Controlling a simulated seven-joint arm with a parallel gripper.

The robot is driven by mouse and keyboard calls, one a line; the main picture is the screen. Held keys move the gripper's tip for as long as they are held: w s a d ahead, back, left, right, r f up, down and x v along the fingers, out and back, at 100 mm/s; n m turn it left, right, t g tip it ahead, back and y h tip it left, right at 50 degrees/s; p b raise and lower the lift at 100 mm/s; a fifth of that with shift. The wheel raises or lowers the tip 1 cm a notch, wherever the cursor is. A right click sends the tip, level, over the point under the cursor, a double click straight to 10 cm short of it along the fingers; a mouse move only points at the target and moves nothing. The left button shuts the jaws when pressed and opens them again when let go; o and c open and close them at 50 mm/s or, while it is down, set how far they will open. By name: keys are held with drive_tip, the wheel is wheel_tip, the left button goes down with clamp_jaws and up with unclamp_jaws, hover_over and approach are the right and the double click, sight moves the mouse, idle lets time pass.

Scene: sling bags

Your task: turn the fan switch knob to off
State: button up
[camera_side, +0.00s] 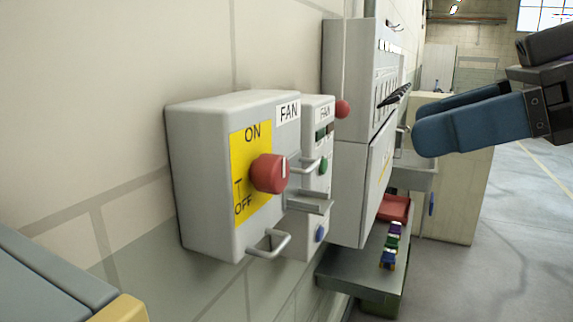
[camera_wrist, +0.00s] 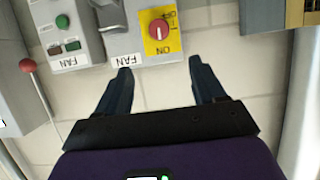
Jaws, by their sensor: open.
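The fan switch is a grey box on the wall with a yellow plate (camera_side: 242,160) marked ON at the top and OFF at the lower left. Its round red knob (camera_side: 268,173) sticks out of the plate. In the wrist view the knob (camera_wrist: 159,29) appears upside down, its white line upright and toward the ON label. My gripper (camera_side: 417,122) is open and empty, to the right of the knob in the side view and well apart from it. In the wrist view the fingers of my gripper (camera_wrist: 160,66) are spread below the knob, either side of its line.
A metal handle (camera_side: 270,245) juts from the switch box's lower front. A second FAN box (camera_side: 318,150) with green and blue buttons stands beside it. Beyond are a tall grey cabinet (camera_side: 348,80) with a red-balled lever (camera_side: 342,108) and a metal shelf (camera_side: 345,280). Space before the knob looks clear.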

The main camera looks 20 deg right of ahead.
sight(283, 168)
drive_tip(key=x, duration=1.6)
drive_tip(key=shift+d+f, duration=0.1)
drive_tip(key=c, duration=1.1)
